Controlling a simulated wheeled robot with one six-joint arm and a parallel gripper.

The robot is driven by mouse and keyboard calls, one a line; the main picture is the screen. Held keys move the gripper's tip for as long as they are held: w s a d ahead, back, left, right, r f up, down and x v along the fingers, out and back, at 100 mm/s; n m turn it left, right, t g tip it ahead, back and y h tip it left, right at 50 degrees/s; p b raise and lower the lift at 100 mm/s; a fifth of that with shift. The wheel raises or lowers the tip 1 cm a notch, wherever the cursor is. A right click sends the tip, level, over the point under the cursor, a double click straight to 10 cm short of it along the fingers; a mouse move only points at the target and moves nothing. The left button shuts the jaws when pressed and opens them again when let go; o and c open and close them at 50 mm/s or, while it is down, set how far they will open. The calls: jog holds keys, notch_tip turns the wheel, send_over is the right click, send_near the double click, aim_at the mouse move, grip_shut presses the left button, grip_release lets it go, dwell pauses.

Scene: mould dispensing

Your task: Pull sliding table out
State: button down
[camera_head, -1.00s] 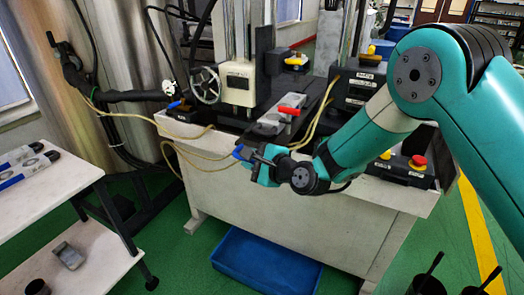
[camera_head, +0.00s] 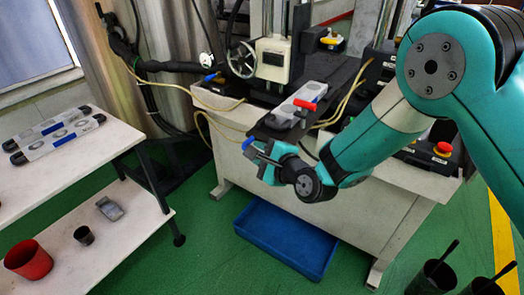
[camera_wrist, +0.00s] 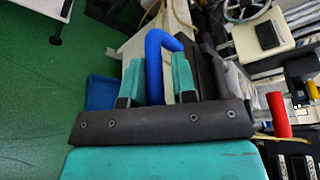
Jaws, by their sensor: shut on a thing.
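The sliding table (camera_head: 268,132) is a dark flat plate on the machine, and its front part juts out past the machine's front edge. A grey metal mould (camera_head: 290,118) with a red handle (camera_head: 304,104) lies on it. My gripper (camera_head: 262,152) is at the plate's front end, shut on the blue handle (camera_head: 247,143). In the wrist view the bent blue handle (camera_wrist: 156,48) stands between the two teal fingers of my gripper (camera_wrist: 157,75). The lower end of the handle is hidden behind the gripper's dark bar.
A blue bin (camera_head: 285,240) lies on the floor under the machine (camera_head: 340,205). At left a white two-level table (camera_head: 70,165) carries moulds above and a red pot (camera_head: 28,259) below. Dark pots (camera_head: 433,275) stand at lower right. Green floor is open in front.

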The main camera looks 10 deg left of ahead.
jog(key=shift+s+d+f, duration=0.1)
jog(key=shift+s+f, duration=0.05)
jog(key=shift+f, duration=0.35)
jog(key=c, duration=1.1)
grip_release()
jog(key=shift+r, duration=0.15)
jog(key=b+v, duration=0.8)
jog(key=v, duration=0.9)
jog(key=shift+d+r+b, duration=0.2)
jog(key=shift+d+b, duration=0.05)
jog(key=shift+b, duration=0.05)
jog(key=shift+r, duration=0.1)
